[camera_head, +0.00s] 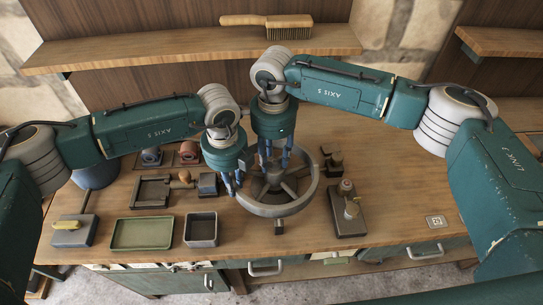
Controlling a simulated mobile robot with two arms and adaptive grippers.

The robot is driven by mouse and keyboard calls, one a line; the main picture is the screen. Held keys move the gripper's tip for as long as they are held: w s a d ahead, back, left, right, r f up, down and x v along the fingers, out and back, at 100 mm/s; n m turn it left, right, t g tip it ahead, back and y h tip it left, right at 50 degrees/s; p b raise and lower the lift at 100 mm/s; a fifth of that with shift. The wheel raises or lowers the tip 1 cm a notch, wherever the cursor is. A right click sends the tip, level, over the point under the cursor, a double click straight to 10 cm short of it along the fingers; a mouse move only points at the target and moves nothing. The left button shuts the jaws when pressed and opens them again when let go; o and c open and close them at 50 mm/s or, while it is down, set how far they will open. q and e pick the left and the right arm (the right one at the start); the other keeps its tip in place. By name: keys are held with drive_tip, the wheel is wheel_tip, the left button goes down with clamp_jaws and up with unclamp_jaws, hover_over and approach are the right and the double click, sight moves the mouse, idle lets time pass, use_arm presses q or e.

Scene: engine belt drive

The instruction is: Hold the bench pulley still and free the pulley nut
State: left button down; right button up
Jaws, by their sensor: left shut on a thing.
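The bench pulley (305,198) is a large grey spoked wheel on the wooden bench. My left gripper (237,188) is at the left side of the pulley and is shut on its rim. My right gripper (275,163) points down over the pulley's hub, with its blue fingers around or just above the middle. The pulley nut is hidden behind the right gripper's fingers, so I cannot tell whether they touch it or whether they are open or shut.
A green tray (143,247) and a grey bin (201,244) stand at the front left. A block with a yellow piece (74,229) is further left. A small fixture (350,220) stands right of the pulley. A brush (285,29) lies on the shelf. The bench's right is mostly clear.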

sight(271, 162)
wheel_tip(271, 162, up, 12)
drive_tip(key=shift+a, duration=0.25)
drive_tip(key=shift+c, duration=0.5)
